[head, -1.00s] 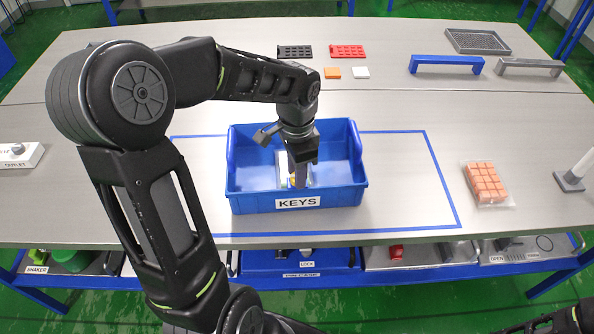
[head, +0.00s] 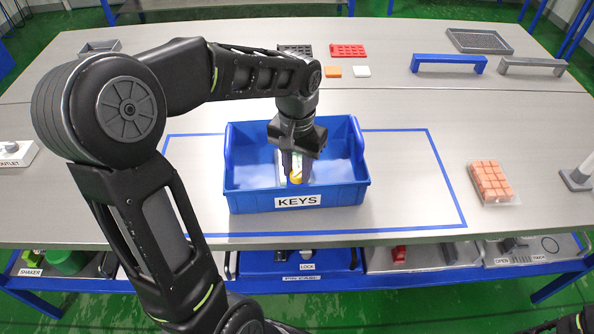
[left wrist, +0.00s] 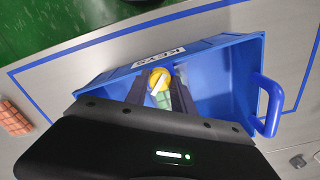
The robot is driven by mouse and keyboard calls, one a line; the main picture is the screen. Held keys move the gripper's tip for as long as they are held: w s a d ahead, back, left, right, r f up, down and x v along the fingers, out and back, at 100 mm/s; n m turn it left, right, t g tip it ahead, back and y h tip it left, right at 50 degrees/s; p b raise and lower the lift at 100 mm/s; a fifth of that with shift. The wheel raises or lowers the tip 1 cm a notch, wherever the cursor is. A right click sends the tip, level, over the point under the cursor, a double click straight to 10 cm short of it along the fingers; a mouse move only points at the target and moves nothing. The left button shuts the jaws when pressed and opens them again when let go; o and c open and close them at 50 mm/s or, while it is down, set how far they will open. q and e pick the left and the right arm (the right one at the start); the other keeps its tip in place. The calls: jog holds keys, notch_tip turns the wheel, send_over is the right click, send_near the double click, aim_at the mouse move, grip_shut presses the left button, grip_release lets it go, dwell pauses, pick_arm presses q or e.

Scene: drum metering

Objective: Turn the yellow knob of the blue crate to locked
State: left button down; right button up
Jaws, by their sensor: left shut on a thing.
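The blue crate (head: 245,200), labelled KEYS, stands on the table inside a blue outline. The yellow knob (head: 296,176) is inside the crate, on a pale and green piece that is mostly hidden. My left gripper (head: 296,170) reaches down into the crate and is shut on the knob. In the left wrist view the knob (left wrist: 159,78) shows between the two fingers, with a white bar across its face. The crate's front wall and label also show there, with a blue handle (left wrist: 270,105) at the right.
A bag of orange cubes (head: 491,182) lies right of the outline. Blue (head: 448,62) and grey (head: 533,64) bar handles, a grey tray (head: 480,41) and small red, orange and white pieces stand at the back. Table around the crate is clear.

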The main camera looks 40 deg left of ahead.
aim_at(297, 173)
pick_arm(q)
jog(key=n+b, duration=0.1)
jog(key=n, duration=0.3)
jog(key=shift+n, duration=0.3)
jog(key=n+b, duration=0.1)
jog(key=n, duration=0.3)
jog(key=shift+n, duration=0.4)
jog(key=c, duration=1.1)
grip_release()
jog(key=shift+o, duration=0.2)
notch_tip(297, 173, up, 8)
jog(key=shift+f, duration=0.1)
